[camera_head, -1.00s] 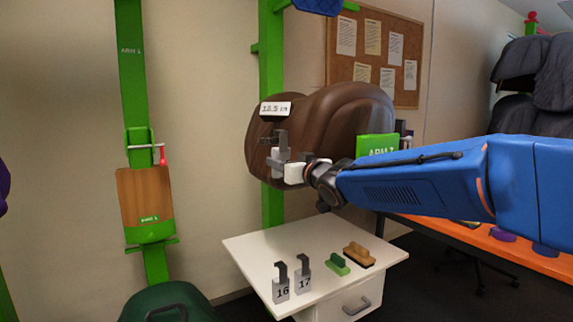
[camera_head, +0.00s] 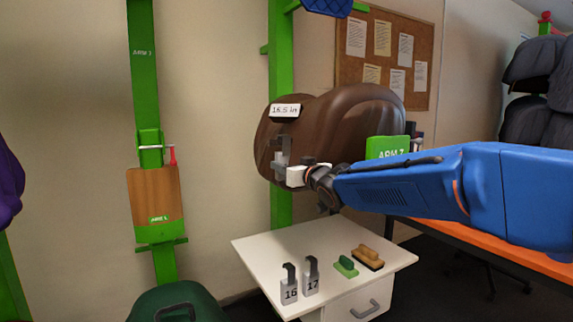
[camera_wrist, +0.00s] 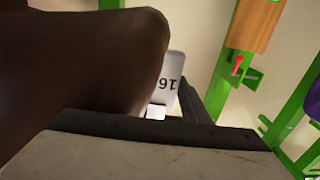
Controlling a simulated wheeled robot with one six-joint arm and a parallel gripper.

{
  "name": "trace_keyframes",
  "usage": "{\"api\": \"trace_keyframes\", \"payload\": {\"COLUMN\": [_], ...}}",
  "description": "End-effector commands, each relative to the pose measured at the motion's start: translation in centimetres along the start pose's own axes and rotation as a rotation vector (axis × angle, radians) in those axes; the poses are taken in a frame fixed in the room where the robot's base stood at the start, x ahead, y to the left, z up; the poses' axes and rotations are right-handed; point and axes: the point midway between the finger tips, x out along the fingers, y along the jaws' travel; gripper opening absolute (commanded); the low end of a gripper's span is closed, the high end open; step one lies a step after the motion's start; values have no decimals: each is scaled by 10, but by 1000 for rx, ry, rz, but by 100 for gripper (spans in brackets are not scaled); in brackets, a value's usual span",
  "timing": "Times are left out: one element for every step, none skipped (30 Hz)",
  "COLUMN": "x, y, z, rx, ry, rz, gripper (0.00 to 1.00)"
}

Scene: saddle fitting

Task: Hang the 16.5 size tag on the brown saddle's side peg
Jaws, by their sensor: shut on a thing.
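The brown saddle (camera_head: 350,120) is mounted on a green post, with a white 16.5 in label (camera_head: 285,110) on its left end. My gripper (camera_head: 287,172) is at the saddle's left end, below the label, shut on a grey size tag with a dark hook (camera_head: 283,144). The hook points up in front of the saddle. In the wrist view the tag (camera_wrist: 170,78) shows an upside-down 16; the rest of its number is hidden. The saddle (camera_wrist: 85,65) is close beside it. The side peg cannot be made out behind the hook, so I cannot tell whether they touch.
Tags 16 (camera_head: 289,288) and 17 (camera_head: 311,280) stand on the white cabinet (camera_head: 262,248) below, beside a green brush (camera_head: 345,266) and a tan brush (camera_head: 368,257). A green ARM 7 sign (camera_head: 387,147) is just above my arm.

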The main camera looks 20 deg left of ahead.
Motion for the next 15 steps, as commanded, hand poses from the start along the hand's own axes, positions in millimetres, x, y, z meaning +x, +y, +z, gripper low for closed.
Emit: {"api": "trace_keyframes", "payload": {"x": [0, 0, 0, 0, 0, 0, 0, 0, 0, 0, 0, 0, 0, 0, 0], "y": [0, 0, 0, 0, 0, 0, 0, 0, 0, 0, 0, 0, 0, 0, 0], "z": [0, 0, 0, 0, 0, 0, 0, 0, 0, 0, 0, 0, 0, 0, 0], "rx": [0, 0, 0, 0, 0, 0, 0, 0, 0, 0, 0, 0, 0, 0, 0], "ry": [0, 1, 1, 1, 1, 1, 1, 1, 1, 1, 1, 1, 1, 1, 1], "rz": [0, 0, 0, 0, 0, 0, 0, 0, 0, 0, 0, 0, 0, 0, 0], "gripper": [19, 19, 19, 19, 19, 19, 19, 19, 50, 57, 64, 64, 64, 64, 64]}}
